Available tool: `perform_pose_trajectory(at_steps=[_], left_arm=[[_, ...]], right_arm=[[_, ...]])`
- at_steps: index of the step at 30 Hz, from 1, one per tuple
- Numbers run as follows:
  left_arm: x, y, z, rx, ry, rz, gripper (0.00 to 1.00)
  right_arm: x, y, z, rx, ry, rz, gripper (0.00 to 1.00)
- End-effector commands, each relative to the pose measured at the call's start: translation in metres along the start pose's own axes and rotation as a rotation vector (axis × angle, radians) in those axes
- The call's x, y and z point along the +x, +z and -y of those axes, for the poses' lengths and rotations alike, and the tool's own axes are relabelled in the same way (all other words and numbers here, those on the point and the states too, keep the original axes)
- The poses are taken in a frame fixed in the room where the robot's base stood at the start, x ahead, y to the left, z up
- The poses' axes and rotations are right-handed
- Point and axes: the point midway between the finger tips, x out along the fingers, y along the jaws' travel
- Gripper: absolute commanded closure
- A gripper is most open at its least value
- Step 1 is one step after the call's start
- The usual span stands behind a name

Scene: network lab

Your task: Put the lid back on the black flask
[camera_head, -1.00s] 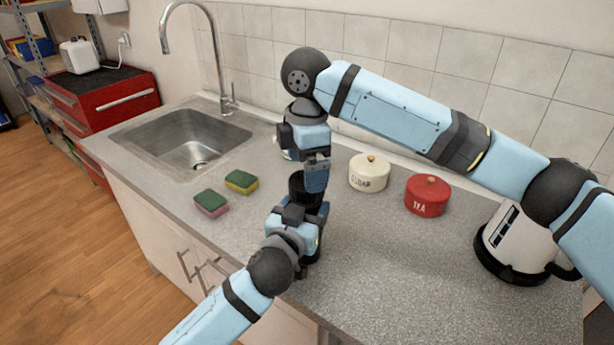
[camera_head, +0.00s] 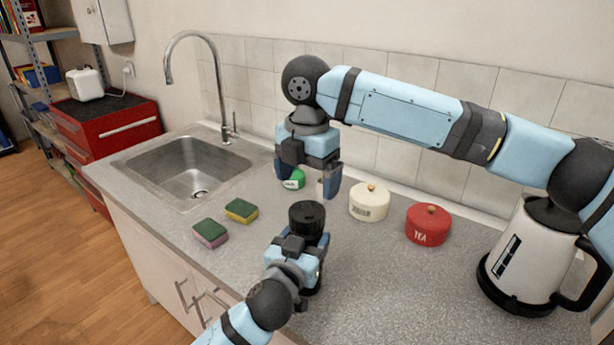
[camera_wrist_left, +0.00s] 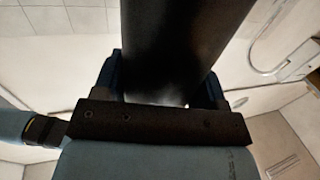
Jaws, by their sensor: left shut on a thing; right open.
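The black flask (camera_wrist_left: 180,45) stands upright on the counter and fills the middle of the left wrist view, between the fingers. In the head view its black top (camera_head: 307,216) shows above my left gripper (camera_head: 303,250); this looks like the lid sitting on the flask. My left gripper is shut on the flask's body. My right gripper (camera_head: 327,186) is open and empty, pointing down above and slightly behind the flask, apart from the lid. The flask's lower part is mostly hidden by my left gripper.
A cream pot (camera_head: 369,203), a red tea pot (camera_head: 428,226) and a kettle (camera_head: 519,262) stand to the right. Two sponges (camera_head: 241,210) (camera_head: 210,234) lie left, near the sink (camera_head: 190,170).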

Motion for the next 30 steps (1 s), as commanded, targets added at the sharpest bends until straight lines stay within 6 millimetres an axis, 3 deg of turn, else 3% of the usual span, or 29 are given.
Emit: perform_pose_trajectory(at_steps=[10,24,30], left_arm=[[0.0,0.0,0.0,0.0,0.0,0.001,1.0],[0.0,0.0,0.0,0.0,0.0,0.001,1.0],[0.0,0.0,0.0,0.0,0.0,0.001,1.0]], right_arm=[[0.006,0.0,0.0,0.002,-0.001,0.0,0.07],[0.07,0.0,0.0,0.003,-0.001,-0.001,0.07],[0.08,0.0,0.0,0.003,0.001,-0.001,0.07]])
